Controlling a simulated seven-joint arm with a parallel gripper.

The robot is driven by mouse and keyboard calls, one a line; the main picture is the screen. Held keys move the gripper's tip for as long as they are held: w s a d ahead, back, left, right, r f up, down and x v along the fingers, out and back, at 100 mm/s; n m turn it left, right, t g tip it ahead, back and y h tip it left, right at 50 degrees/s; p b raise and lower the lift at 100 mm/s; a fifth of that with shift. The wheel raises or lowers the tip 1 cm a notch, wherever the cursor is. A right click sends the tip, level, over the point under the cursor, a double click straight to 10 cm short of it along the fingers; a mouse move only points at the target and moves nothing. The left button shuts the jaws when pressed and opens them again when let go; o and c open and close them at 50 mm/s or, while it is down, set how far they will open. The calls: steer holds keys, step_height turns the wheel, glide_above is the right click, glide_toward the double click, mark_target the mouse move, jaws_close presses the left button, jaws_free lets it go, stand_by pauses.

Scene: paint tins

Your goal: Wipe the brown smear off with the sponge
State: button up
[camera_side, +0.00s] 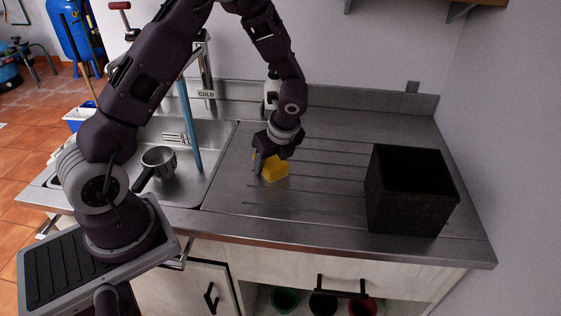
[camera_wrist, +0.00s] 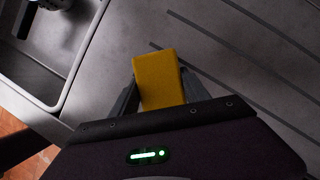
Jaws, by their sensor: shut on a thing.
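The yellow sponge (camera_side: 274,170) is in my gripper (camera_side: 270,163), low over the grey metal drainboard (camera_side: 225,185), right of the sink. In the wrist view the sponge (camera_wrist: 158,80) stands out beyond the fingers of my gripper (camera_wrist: 157,95), which are shut on its two sides. I cannot tell whether the sponge touches the drainboard. No brown smear can be made out in either view; it may be hidden under the sponge or the gripper.
A tall black open box (camera_side: 410,190) stands right of the sponge. The sink (camera_side: 190,185) on the left holds a metal pot with a dark handle (camera_side: 158,163). A blue stick (camera_side: 190,125) leans in it. The grooved board between sponge and box is clear.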

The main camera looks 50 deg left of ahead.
mark_target(308, 167)
steer(key=shift+s+a+r, duration=0.2)
steer(key=shift+s+a, duration=0.4)
steer(key=shift+s+a+f, duration=0.1)
steer(key=shift+s+a, duration=0.7)
steer(key=shift+w+a+f, duration=0.1)
steer(key=shift+a, duration=0.15)
steer(key=shift+w+a, duration=0.3)
steer(key=shift+w+d, duration=0.1)
steer(key=shift+w, duration=0.2)
steer(key=shift+w+d, duration=2.9)
steer(key=shift+d, duration=0.1)
steer(key=shift+w+d, duration=2.05)
steer(key=shift+d, duration=0.05)
step_height(308, 167, up, 8)
